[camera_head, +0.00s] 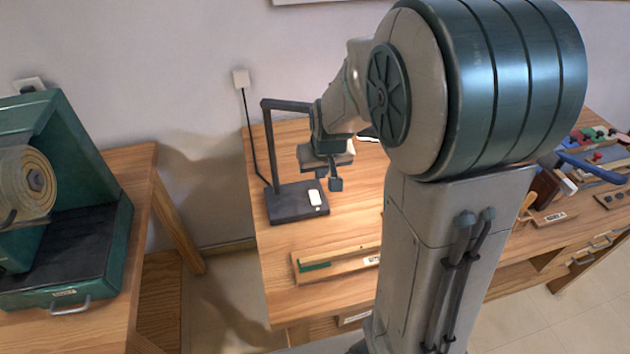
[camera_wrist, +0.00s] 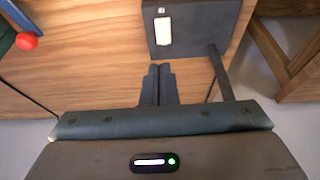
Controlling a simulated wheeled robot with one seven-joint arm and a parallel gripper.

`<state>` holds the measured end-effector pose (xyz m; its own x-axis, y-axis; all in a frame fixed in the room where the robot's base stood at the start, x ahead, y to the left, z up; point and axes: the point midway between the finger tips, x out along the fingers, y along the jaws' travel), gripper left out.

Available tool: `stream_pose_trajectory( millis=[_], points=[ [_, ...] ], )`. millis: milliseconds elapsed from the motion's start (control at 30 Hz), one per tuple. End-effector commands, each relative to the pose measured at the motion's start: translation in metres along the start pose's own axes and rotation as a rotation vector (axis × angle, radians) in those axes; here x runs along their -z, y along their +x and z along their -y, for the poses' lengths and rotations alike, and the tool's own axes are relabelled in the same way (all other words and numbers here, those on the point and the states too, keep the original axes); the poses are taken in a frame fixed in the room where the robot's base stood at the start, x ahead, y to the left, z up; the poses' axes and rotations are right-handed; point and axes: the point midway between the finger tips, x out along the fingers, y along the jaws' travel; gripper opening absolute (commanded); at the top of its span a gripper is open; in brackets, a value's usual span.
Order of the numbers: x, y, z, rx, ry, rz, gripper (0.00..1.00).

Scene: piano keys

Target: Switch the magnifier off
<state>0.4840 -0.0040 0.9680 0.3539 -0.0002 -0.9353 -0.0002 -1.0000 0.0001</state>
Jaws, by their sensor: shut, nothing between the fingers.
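The magnifier has a dark base (camera_head: 285,205) on the wooden table, with a thin post and a horizontal arm rising at its left. A white switch (camera_head: 315,197) sits on the right part of the base; it also shows in the wrist view (camera_wrist: 163,31). My gripper (camera_head: 335,184) is shut and empty, pointing down near the right side of the base. In the wrist view, its closed fingers (camera_wrist: 158,68) are just below the base's edge, apart from the switch in the picture. The magnifier's lens is hidden or cannot be told from my wrist.
A wooden strip with a green piece (camera_head: 316,266) lies at the table's front. A green machine (camera_head: 60,260) stands on a separate left table. Small coloured items (camera_head: 597,150) lie at the right.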

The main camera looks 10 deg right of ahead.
Motion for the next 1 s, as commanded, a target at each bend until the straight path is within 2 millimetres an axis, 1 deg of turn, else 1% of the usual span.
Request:
stream_pose_trajectory(
  millis=[200, 333, 467, 700, 800, 900, 1000],
  points=[
    [0.0, 0.001, 0.0, 0.0, 0.0, 0.001, 0.0],
    [-0.001, 0.01, 0.0, 0.0, -0.001, 0.003, 0.0],
    [-0.002, 0.028, 0.0, -0.001, 0.0, 0.006, 0.0],
    [-0.001, 0.069, -0.001, -0.001, 0.002, 0.004, 0.0],
    [-0.001, 0.083, -0.001, -0.001, 0.001, 0.003, 0.0],
    [-0.001, 0.092, 0.0, -0.001, 0.001, 0.003, 0.0],
    [0.0, 0.098, 0.0, 0.0, 0.0, 0.001, 0.0]
  ],
)
